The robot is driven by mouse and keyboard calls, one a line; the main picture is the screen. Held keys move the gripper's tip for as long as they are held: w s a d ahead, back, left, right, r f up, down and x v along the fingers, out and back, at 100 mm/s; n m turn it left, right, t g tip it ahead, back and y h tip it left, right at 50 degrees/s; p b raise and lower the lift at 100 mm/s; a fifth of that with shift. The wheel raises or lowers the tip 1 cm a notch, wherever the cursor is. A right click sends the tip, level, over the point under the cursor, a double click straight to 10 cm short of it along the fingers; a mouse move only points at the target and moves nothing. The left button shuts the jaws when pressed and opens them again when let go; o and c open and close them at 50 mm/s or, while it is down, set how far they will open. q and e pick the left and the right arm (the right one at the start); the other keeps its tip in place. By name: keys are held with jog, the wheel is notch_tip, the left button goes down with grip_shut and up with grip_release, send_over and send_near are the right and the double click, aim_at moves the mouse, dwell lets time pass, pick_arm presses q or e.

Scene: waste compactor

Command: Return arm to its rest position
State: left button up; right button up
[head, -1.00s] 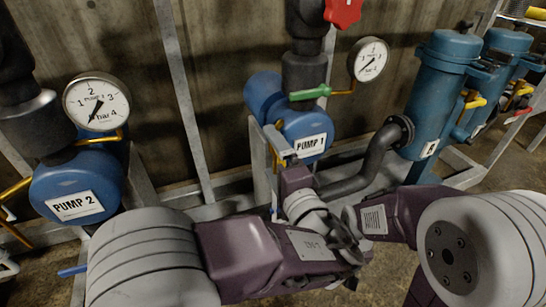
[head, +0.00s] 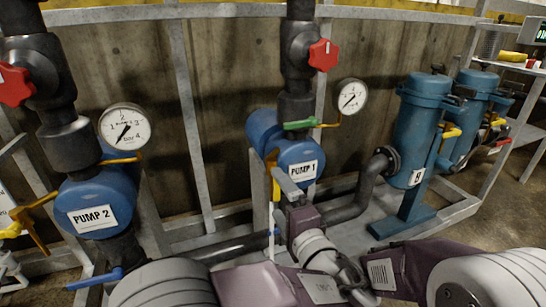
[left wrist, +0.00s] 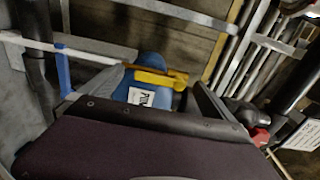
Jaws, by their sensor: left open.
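My left arm comes in along the bottom of the head view. Its gripper (head: 281,196) points up and away, in front of the blue pump labelled PUMP 1 (head: 297,158). It is open, and I see nothing held between the fingers. I cannot tell whether it touches the grey bar or yellow handle beside it. In the left wrist view, the dark purple gripper body fills the bottom, with a blue pump and a yellow handle (left wrist: 158,77) beyond it.
The PUMP 2 unit (head: 95,203) with a blue lever stands at left. A red valve knob (head: 323,55) and a pressure gauge (head: 352,97) are above PUMP 1. Blue filter vessels (head: 420,125) and a black bent pipe (head: 365,190) are at right. Grey frame rails surround the pumps.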

pick_arm(q)
jog(key=a+f+n+g+y+p, duration=0.1)
jog(key=a+f+g+p, duration=0.25)
jog(key=a, duration=0.35)
jog(key=a+f+n+g+y+p, duration=0.1)
jog(key=a+f+g+p, duration=0.2)
jog(key=a, duration=0.4)
jog(key=s+a+f+n+g+h+p, duration=0.3)
jog(key=s+a+n+g, duration=0.15)
jog(key=s, duration=0.25)
jog(key=s+a+f+n+g+h+p, duration=0.25)
jog(key=s+a+g, duration=0.2)
jog(key=s, duration=0.35)
notch_tip(320, 180, up, 38)
jog(key=d+n+h+p, duration=0.1)
jog(key=n+p, duration=0.4)
jog(key=p, duration=3.6)
jog(key=shift+d+r+h, duration=0.15)
jog(key=shift+r+h, duration=0.1)
jog(key=shift+h, duration=0.5)
